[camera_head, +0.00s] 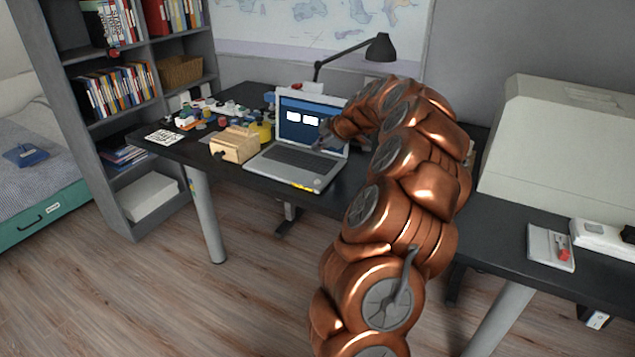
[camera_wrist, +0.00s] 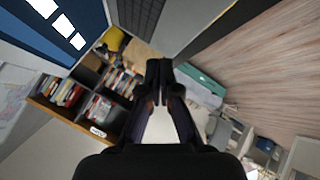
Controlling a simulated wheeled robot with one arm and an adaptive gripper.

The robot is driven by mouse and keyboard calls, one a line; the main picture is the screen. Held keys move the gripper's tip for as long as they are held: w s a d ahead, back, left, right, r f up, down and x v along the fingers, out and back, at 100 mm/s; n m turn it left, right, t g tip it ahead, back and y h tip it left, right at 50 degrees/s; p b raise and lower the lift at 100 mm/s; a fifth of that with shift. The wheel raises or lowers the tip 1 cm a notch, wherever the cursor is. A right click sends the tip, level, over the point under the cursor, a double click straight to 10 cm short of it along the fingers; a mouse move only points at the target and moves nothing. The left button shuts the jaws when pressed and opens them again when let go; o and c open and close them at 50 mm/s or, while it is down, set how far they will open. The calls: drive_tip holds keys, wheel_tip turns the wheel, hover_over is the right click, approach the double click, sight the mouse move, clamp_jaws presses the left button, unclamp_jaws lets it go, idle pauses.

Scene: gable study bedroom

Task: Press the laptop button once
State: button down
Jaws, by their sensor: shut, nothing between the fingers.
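The open laptop (camera_head: 285,172) stands on the dark desk, its lit blue screen showing two white panels. A yellow mark lies on its front edge. I cannot make out a separate button. My gripper (camera_head: 324,134) is in front of the right part of the screen and above the keyboard's right side, partly hidden by my copper arm. In the wrist view my gripper (camera_wrist: 159,70) is shut with its fingertips together and nothing between them. The laptop's screen, keyboard and grey palm rest (camera_wrist: 182,22) show along the top. Contact with the laptop cannot be told.
A wooden box (camera_head: 234,146), a yellow object (camera_head: 262,132) and several small coloured items stand left of the laptop on the desk (camera_head: 205,158). A black lamp (camera_head: 380,47) is behind it. A large pale case (camera_head: 560,140) stands right. A bookshelf (camera_head: 135,130) is at left.

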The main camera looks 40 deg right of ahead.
drive_tip(key=shift+f, duration=0.15)
drive_tip(key=p, duration=0.2)
hover_over(319, 182)
wheel_tip(319, 182, down, 5)
drive_tip(key=shift+f, duration=0.1)
wheel_tip(319, 182, down, 3)
drive_tip(key=b, duration=0.3)
drive_tip(key=shift+f, duration=0.2)
drive_tip(key=shift+f+b, duration=0.8)
drive_tip(key=shift+b, duration=1.1)
idle(1.7)
drive_tip(key=shift+r, duration=0.1)
drive_tip(key=shift+r+b, duration=0.35)
drive_tip(key=shift+r, duration=0.4)
drive_tip(key=shift+r, duration=0.1)
drive_tip(key=shift+r, duration=2.4)
